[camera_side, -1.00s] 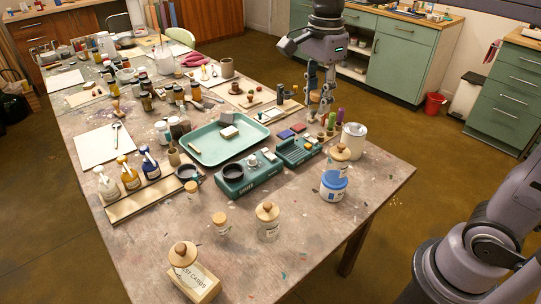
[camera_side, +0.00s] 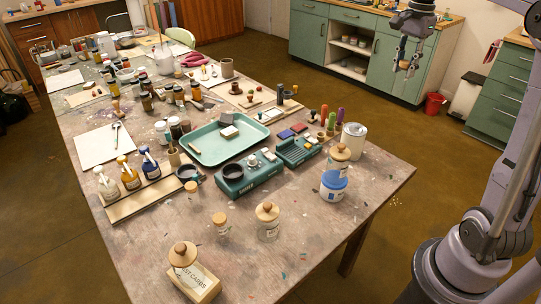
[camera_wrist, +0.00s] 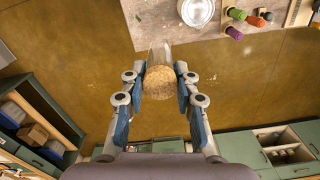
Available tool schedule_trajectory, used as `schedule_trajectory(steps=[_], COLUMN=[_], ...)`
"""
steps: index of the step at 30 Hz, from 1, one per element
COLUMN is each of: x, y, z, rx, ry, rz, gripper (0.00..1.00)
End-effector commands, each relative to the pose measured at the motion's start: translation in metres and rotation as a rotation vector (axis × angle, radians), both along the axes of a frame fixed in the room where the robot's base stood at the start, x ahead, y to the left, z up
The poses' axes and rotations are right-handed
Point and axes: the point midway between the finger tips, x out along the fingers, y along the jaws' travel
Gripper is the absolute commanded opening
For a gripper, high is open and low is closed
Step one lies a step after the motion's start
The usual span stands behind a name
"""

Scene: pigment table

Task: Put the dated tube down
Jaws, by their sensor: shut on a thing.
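My gripper (camera_side: 406,64) hangs high at the upper right of the side view, off the table in the picture, in front of the green cabinets. In the wrist view my gripper (camera_wrist: 161,84) is shut on a clear tube (camera_wrist: 157,54) with a cork stopper (camera_wrist: 160,83) towards the camera. The fingers press on both sides of it. No date can be read on the tube. The tube is too small to make out clearly in the side view. The table (camera_side: 350,210) lies below and to the left of my gripper.
A green tray (camera_side: 205,155) and green devices (camera_side: 247,176) fill the middle. The front right corner is clear.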

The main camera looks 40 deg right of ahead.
Motion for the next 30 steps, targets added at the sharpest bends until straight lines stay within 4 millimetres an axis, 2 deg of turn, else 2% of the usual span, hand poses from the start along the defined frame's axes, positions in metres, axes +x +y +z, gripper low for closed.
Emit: schedule_trajectory(steps=[3,12,17,20,30], x=[-0.012,-0.009,-0.007,0.003,0.061], y=[-0.021,-0.017,-0.016,-0.010,0.020], z=[-0.002,-0.040,-0.051,-0.059,-0.098], rx=[0.000,0.000,0.000,0.000,0.000], ry=[0.000,0.000,0.000,0.000,0.000], rz=[-0.007,-0.003,-0.002,0.002,0.002], gripper=[0.07,0.07,0.07,0.07,0.07])
